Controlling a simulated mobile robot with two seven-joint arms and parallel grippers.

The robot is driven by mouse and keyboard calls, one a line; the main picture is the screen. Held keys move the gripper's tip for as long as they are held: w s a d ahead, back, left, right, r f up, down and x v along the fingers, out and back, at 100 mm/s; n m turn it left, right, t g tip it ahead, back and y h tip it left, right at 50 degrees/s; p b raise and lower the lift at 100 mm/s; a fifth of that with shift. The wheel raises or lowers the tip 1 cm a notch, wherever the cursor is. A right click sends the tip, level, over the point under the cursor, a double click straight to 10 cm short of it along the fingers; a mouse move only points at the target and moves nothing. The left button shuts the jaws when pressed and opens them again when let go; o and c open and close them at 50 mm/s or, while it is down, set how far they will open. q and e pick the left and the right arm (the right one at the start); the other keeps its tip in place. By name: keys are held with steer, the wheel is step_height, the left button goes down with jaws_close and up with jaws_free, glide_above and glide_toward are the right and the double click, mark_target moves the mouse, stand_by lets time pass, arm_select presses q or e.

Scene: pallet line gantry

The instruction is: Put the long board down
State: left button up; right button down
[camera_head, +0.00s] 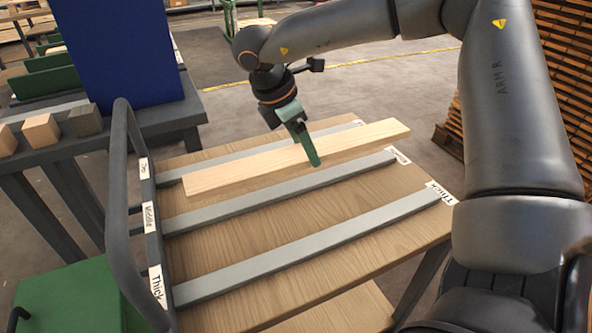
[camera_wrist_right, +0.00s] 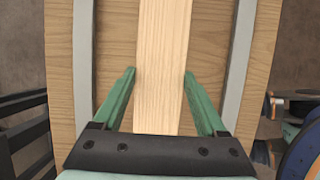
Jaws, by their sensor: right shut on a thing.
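The long board (camera_head: 240,174) is pale, straight wood and lies lengthwise between the far and middle grey rails in the head view. It appears slightly above the wooden table top (camera_head: 235,245), but the gap is hard to judge. My right gripper (camera_head: 309,150) comes down from above and is shut on the board, right of its middle. In the right wrist view the green fingers (camera_wrist_right: 159,75) flank the board (camera_wrist_right: 160,105), with a grey rail on each side. My left gripper is not in view.
Grey rails cross the table: far (camera_head: 225,160), middle (camera_head: 270,193) and near (camera_head: 310,248). Labels at their ends include "Middle" and "Thick". A dark bent rail (camera_head: 125,190) stands at the table's left edge. Wood blocks (camera_head: 42,130) sit on a left bench; stacked pallets (camera_head: 565,70) stand right.

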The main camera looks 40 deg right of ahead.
mark_target(296, 185)
steer(key=shift+a+f, duration=0.4)
steer(key=shift+f, duration=0.15)
steer(key=shift+a+f, duration=0.3)
steer(key=shift+a, duration=0.05)
steer(key=shift+a+f+b, duration=0.15)
steer(key=shift+f+b, duration=0.05)
steer(key=shift+f, duration=0.75)
steer(key=shift+a+f+b, duration=0.1)
steer(key=shift+f+b, duration=0.1)
steer(key=shift+f, duration=0.7)
steer(key=shift+f, duration=0.15)
jaws_free()
